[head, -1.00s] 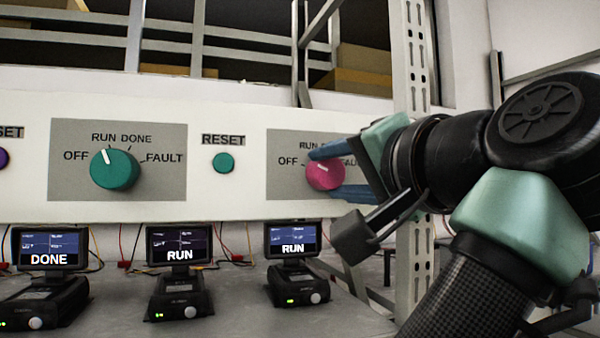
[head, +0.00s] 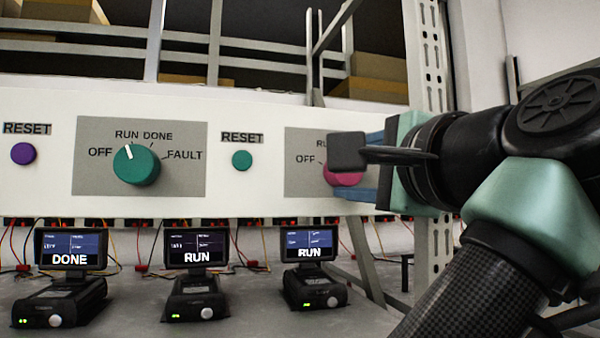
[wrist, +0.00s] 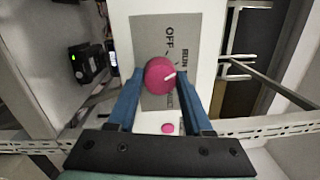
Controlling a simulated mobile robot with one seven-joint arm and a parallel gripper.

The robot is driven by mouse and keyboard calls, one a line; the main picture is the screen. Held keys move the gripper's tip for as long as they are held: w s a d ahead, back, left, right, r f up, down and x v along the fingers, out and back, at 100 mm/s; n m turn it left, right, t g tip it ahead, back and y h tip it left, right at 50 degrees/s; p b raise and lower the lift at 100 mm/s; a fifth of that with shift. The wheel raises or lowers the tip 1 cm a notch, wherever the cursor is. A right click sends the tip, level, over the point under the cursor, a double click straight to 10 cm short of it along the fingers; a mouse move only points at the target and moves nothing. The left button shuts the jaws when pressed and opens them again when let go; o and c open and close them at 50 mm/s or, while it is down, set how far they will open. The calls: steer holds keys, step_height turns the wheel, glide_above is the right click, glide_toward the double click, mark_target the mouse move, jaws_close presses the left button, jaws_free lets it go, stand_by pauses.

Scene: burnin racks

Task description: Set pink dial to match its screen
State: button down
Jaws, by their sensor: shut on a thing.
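The pink dial (head: 344,178) is on the right-hand panel plate, mostly hidden in the head view behind a dark block on my gripper. It shows fully in the wrist view (wrist: 157,76). Its white mark points right in that view, slightly up, roughly toward the RUN label (wrist: 183,60). My gripper (wrist: 162,74) has its blue fingers shut on the dial, one on each side. The small screen (head: 309,243) below the pink dial reads RUN. The OFF label (head: 305,160) is visible; DONE and FAULT are hidden by my gripper.
A teal dial (head: 136,164) is left, with a teal reset button (head: 242,160) between the dials. A purple button (head: 23,153) is further left. Other screens read RUN (head: 197,246) and DONE (head: 69,247). A perforated metal post (head: 432,60) stands behind my arm.

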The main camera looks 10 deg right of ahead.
steer(key=shift+m, duration=0.4)
steer(key=shift+c, duration=1.6)
jaws_free()
steer(key=shift+f, duration=0.1)
